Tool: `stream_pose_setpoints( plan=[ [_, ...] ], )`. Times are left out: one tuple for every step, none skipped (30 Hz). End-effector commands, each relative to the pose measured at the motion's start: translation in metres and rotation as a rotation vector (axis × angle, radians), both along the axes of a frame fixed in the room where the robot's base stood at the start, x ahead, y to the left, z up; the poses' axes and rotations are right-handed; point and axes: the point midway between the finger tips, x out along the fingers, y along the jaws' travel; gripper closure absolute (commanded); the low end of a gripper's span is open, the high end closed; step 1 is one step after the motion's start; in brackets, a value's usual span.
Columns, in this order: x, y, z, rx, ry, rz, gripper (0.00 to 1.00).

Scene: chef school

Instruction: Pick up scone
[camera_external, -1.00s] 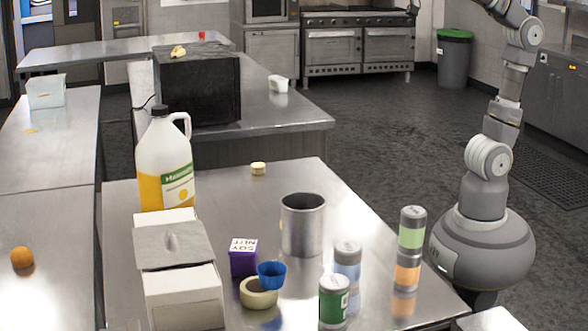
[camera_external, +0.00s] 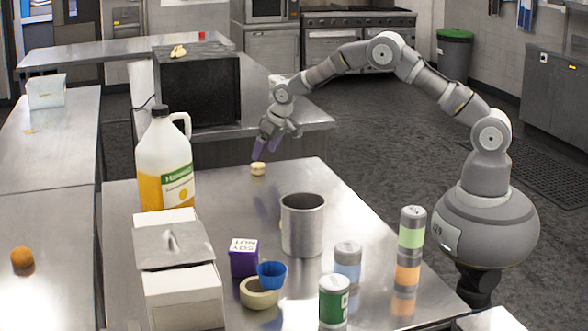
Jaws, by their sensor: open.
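The scone (camera_external: 258,168) is a small, round, pale yellow piece on the far part of the steel table (camera_external: 330,225), to the right of the juice jug. My gripper (camera_external: 268,146) is open and hangs just above and slightly to the right of the scone, its fingers pointing down. One finger looks purple and comes close to the scone's top in the picture. I cannot tell whether it touches. My arm reaches over from the right side of the table.
A juice jug (camera_external: 166,165) stands left of the scone. A metal pot (camera_external: 302,226) stands nearer the camera. A purple box (camera_external: 243,258), blue cup (camera_external: 271,275) and several cans stand in front. A black appliance (camera_external: 200,90) is on the counter behind. Table around the scone is clear.

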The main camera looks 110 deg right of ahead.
Motion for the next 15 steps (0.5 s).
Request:
stream_pose_setpoints(
  plan=[
    [0.002, -0.002, -0.009, 0.001, 0.001, 0.0, 0.13],
    [0.003, -0.003, -0.013, 0.0, 0.0, 0.0, 0.13],
    [0.004, -0.004, -0.019, 0.0, 0.001, 0.001, 0.13],
    [0.006, -0.006, -0.024, 0.0, 0.001, 0.001, 0.13],
    [0.007, -0.007, -0.029, 0.0, 0.0, 0.001, 0.13],
    [0.009, -0.009, -0.036, 0.0, 0.001, 0.001, 0.13],
    [0.011, -0.01, -0.041, 0.001, 0.001, 0.0, 0.13],
    [0.012, -0.012, -0.044, 0.0, 0.0, 0.0, 0.13],
    [0.013, -0.013, -0.049, 0.001, 0.001, 0.0, 0.13],
    [0.014, -0.014, -0.051, 0.0, 0.0, 0.0, 0.13],
    [0.015, -0.015, -0.053, -0.001, -0.001, 0.0, 0.13],
    [0.016, -0.016, -0.055, 0.0, -0.001, 0.001, 0.13],
    [0.016, -0.016, -0.055, 0.0, -0.001, 0.001, 0.13],
    [0.016, -0.016, -0.055, 0.0, -0.001, 0.001, 0.13],
    [0.017, -0.016, -0.055, 0.0, -0.001, 0.001, 0.13]
  ],
)
